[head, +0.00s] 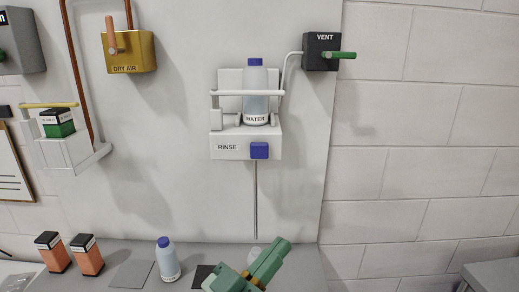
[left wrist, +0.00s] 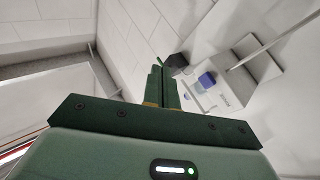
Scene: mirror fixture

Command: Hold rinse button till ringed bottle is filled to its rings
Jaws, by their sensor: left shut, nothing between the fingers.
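The rinse unit (head: 228,146) is a white wall box marked RINSE with a blue button (head: 259,151) at its front right. The button also shows in the left wrist view (left wrist: 207,79). A bottle marked WATER (head: 255,80) with a blue cap stands upright in the unit. A thin tube (head: 256,200) runs down from it. A pale rounded thing (head: 253,253) near the tube's lower end is mostly hidden by my gripper; I cannot tell rings or fill level. My green left gripper (head: 281,246) is shut and empty, below and apart from the button; its fingers show in the left wrist view (left wrist: 163,84).
A capped bottle (head: 167,259) and two orange-and-black boxes (head: 87,254) stand on the bench. A VENT box (head: 321,52) with a green lever is at upper right, a DRY AIR box (head: 131,52) at upper left. The wall below the button is clear beside the tube.

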